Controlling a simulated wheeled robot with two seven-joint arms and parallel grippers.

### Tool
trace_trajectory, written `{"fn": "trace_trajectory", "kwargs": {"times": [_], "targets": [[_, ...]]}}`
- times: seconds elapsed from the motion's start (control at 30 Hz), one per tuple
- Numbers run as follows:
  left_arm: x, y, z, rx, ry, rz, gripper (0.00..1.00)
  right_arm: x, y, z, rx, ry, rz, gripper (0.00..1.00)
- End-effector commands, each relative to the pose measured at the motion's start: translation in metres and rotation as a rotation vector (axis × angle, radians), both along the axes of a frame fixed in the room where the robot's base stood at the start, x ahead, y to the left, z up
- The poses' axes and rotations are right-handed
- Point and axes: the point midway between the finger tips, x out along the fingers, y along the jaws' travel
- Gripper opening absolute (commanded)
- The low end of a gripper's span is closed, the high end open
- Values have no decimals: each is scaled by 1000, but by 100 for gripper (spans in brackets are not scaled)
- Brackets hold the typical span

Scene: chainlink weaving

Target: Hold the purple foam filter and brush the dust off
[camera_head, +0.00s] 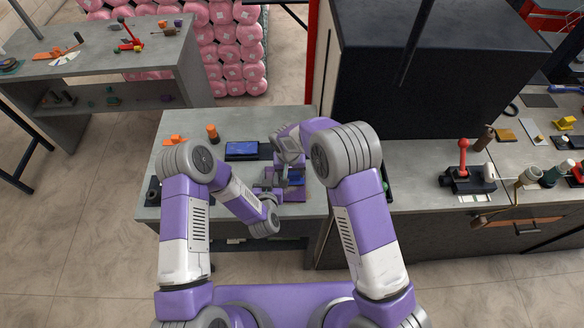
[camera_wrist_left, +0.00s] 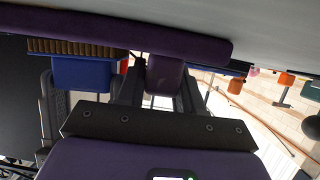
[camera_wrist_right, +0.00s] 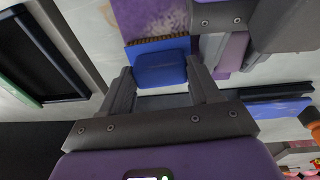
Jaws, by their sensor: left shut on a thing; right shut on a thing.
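The purple foam filter (camera_head: 295,196) is a flat slab near the front of the grey table. It crosses the top of the left wrist view (camera_wrist_left: 130,30). In the right wrist view its face (camera_wrist_right: 150,15) has pale, dusty mottling. My left gripper (camera_head: 273,183) is shut on a purple part (camera_wrist_left: 165,75) of the filter. My right gripper (camera_wrist_right: 160,75) is shut on a blue brush (camera_wrist_right: 160,68) with brown bristles (camera_wrist_left: 80,47). The bristles point at the filter face and look in contact with it or very close. My arms partly hide both in the head view.
A dark tray with a blue panel (camera_head: 242,150), an orange-capped bottle (camera_head: 212,132) and an orange item (camera_head: 175,140) stand behind and left on the table. A large black cabinet (camera_head: 410,90) stands at right. A black, green-edged container (camera_wrist_right: 30,60) is beside the right gripper.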

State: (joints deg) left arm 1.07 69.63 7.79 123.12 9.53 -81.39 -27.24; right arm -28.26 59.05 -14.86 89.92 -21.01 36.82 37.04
Motion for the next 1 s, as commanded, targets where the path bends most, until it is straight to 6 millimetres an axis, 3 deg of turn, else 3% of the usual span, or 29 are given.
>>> {"fn": "trace_trajectory", "kwargs": {"times": [1.0], "targets": [[2,1,1,1,-6,5,5,-48,3,2,-4,12,8,26]]}}
